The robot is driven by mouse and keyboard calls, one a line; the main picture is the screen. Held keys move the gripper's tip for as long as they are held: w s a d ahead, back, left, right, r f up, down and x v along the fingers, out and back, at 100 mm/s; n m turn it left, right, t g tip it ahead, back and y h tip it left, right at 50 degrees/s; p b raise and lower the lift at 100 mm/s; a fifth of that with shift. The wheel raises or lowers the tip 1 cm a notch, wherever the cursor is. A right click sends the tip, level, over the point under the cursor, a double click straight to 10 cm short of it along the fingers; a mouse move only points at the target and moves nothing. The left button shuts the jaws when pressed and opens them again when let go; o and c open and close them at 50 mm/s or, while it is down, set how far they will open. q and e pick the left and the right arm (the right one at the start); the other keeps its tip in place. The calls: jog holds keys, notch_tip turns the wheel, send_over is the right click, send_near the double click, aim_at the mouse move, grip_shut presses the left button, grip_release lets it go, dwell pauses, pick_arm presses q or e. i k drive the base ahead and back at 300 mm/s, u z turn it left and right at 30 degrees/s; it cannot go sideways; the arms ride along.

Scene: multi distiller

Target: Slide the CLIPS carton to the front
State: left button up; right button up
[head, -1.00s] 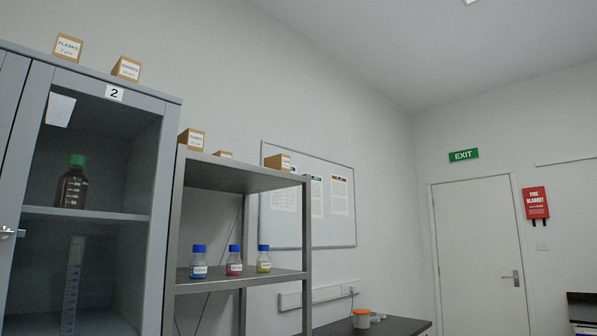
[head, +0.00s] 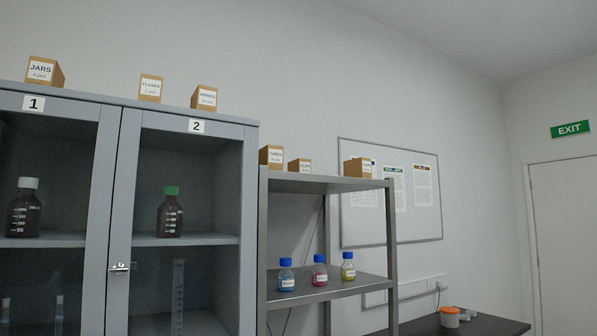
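Three cartons stand on the top board of the grey metal rack: a left carton (head: 271,156), a small middle carton (head: 300,165) and a wider right carton (head: 358,167). Their labels are too small to read surely, so I cannot tell which is the CLIPS carton; the middle label may read CLIPS. The middle carton sits low behind the board's front edge, and its base is hidden. On top of the grey cabinet stand a JARS carton (head: 42,71), a FLASKS carton (head: 150,88) and a carton with an unclear label (head: 205,97). Neither gripper is in view.
The cabinet (head: 251,180) with doors marked 1 and 2 stands left of the rack (head: 390,230). Blue-capped bottles (head: 319,272) stand on the rack's lower shelf. A dark bench (head: 490,325) with an orange-and-white container (head: 449,317) is at the lower right.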

aim_at(298, 165)
jog(key=z, duration=1.3)
jog(key=i, duration=1.85)
jog(key=u, duration=2.75)
